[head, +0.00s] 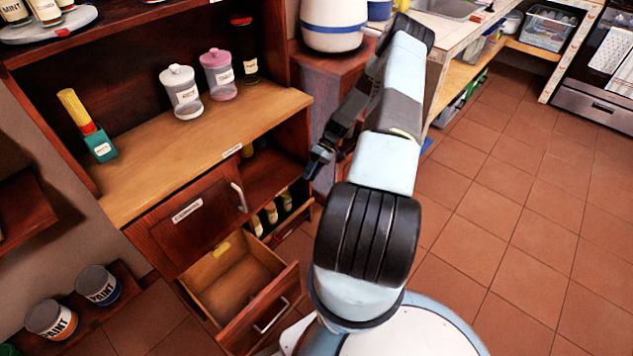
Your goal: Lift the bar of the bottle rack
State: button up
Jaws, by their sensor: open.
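Several small bottles with pale labels (271,212) stand in a row low in the right side of the wooden cabinet, below an open compartment. A reddish wooden edge (291,222) runs along their front; I cannot tell whether it is the bar of the bottle rack. My gripper (316,161) is open, with nothing visible in it. It is in front of the cabinet's right end, above and to the right of the bottles in the picture. I cannot tell its depth from them.
An empty drawer (236,277) is pulled out at lower left, below a closed door (186,228) with a handle. Jars (182,92) stand on the cabinet top (140,180). Paint cans (97,285) sit at left. The tiled floor at right is clear.

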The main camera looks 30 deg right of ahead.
jog(key=s+a+r, duration=0.2)
jog(key=s+r, duration=0.1)
jog(key=s, duration=0.4)
jog(key=shift+a, duration=0.15)
jog(key=shift+r, duration=0.15)
jog(key=w+a+r+h, duration=0.2)
jog(key=r+h, duration=0.1)
jog(key=r, duration=1.1)
jog(key=w+a+r+h, duration=0.1)
jog(key=a+r+h, duration=0.15)
jog(key=r, duration=1.05)
jog(key=s+a+r+m+t+h, duration=0.1)
jog(key=s+a+r+h, duration=0.15)
jog(key=r, duration=0.55)
jog(key=s+a+r+t+h, duration=0.15)
jog(key=a+r, duration=0.25)
jog(key=r, duration=0.4)
jog(key=s+a+r+m+t, duration=0.1)
jog(key=s+a+r+t, duration=0.1)
jog(key=s+a+r, duration=0.2)
jog(key=s+a+r+m+t, duration=0.1)
jog(key=s+a+r+t, duration=0.2)
jog(key=s+r, duration=0.6)
jog(key=s+a, duration=0.1)
jog(key=s, duration=0.4)
jog(key=shift+s+r+t, duration=0.35)
jog(key=shift+s, duration=0.05)
